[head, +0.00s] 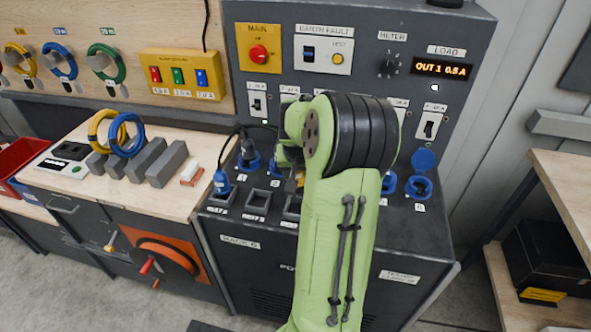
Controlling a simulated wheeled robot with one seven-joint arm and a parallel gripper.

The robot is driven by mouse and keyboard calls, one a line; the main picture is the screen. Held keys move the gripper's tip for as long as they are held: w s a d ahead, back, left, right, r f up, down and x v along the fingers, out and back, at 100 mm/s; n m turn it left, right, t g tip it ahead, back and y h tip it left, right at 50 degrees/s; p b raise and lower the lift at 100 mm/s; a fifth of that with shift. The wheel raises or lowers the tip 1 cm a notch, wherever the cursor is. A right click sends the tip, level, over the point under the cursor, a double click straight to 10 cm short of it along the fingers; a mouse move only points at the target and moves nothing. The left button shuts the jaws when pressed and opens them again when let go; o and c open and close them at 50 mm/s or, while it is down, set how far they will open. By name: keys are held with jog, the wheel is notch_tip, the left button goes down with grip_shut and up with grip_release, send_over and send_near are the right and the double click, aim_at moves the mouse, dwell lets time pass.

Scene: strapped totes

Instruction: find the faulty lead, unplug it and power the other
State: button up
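A dark power panel (461,62) carries a MAIN switch (259,54) with a red knob on yellow, an EARTH FAULT unit (323,51), a METER knob (388,67) and a LOAD display (443,69) reading "OUT 1 0.5 A". One breaker switch (257,104) shows at left and another (430,125) at right. On the sloped front, a dark plug (247,150) with a black lead sits at a blue socket. A blue plug (222,182) stands further left. A blue socket (419,187) at right has its lid raised and no plug. My green arm hides the middle sockets and breakers; my gripper is hidden.
A wooden bench (118,190) at left holds grey blocks, yellow and blue coils (126,143) and a small meter box (62,160). Coiled leads (105,65) hang on the wall beside a yellow switch box (181,75). A shelf (567,180) stands at right.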

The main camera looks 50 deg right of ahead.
jog(key=shift+f+b, duration=1.85)
jog(key=shift+f, duration=0.75)
jog(key=shift+f+b, duration=1.3)
jog(key=shift+f, duration=0.25)
jog(key=o, duration=1.2)
jog(key=p+v, duration=0.3)
jog(key=v, duration=1.3)
jog(key=shift+d, duration=0.1)
